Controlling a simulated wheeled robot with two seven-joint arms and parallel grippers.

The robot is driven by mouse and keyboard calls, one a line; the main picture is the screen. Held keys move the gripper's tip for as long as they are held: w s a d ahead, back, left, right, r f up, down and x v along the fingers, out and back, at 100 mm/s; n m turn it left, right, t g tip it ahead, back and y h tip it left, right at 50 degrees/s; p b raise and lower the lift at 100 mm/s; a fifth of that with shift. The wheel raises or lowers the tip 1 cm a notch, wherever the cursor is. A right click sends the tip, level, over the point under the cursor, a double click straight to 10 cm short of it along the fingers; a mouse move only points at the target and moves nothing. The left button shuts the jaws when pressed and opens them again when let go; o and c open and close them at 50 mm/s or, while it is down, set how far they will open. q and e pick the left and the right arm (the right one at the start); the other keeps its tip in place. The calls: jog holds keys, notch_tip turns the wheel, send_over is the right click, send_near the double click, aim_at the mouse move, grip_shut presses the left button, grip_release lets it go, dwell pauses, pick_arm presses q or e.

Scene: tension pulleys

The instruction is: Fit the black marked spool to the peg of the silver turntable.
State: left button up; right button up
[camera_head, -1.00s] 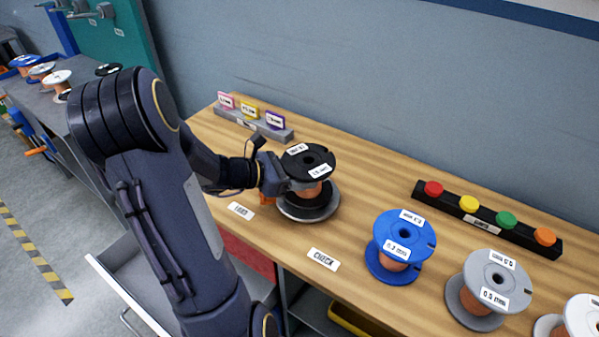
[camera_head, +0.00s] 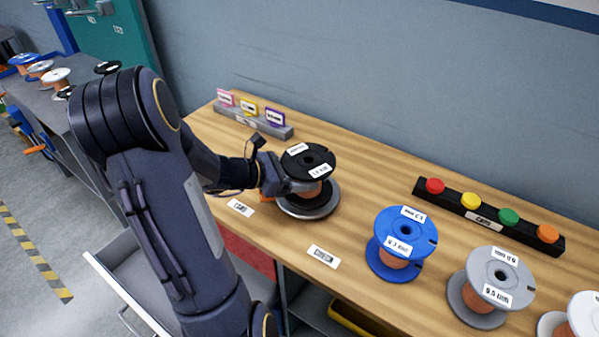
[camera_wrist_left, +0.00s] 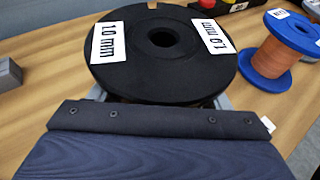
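The black spool (camera_head: 297,165), with copper wire and white labels, is upright over the silver turntable (camera_head: 331,206) on the wooden bench. My left gripper (camera_head: 303,187) reaches in from the left at the spool's core, below its top flange, and appears closed on it. The left wrist view shows the spool's top flange (camera_wrist_left: 205,75) with "1.0 mm" labels and an open centre hole; finger parts show on both sides beneath it. The peg is hidden, and I cannot tell whether the spool's lower flange rests on the turntable. My right gripper is not in view.
A blue spool (camera_head: 407,222) and a grey spool (camera_head: 515,277) stand to the right, with a white spool (camera_head: 585,312) at the edge. A black strip with coloured buttons (camera_head: 509,216) and a grey card holder (camera_head: 250,122) lie behind.

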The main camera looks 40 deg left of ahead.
pick_arm(q)
jog(key=o, duration=0.3)
jog(key=shift+s+a, duration=0.1)
jog(key=v, duration=0.7)
jog(key=shift+s, duration=0.25)
jog(key=shift+a+r, duration=0.1)
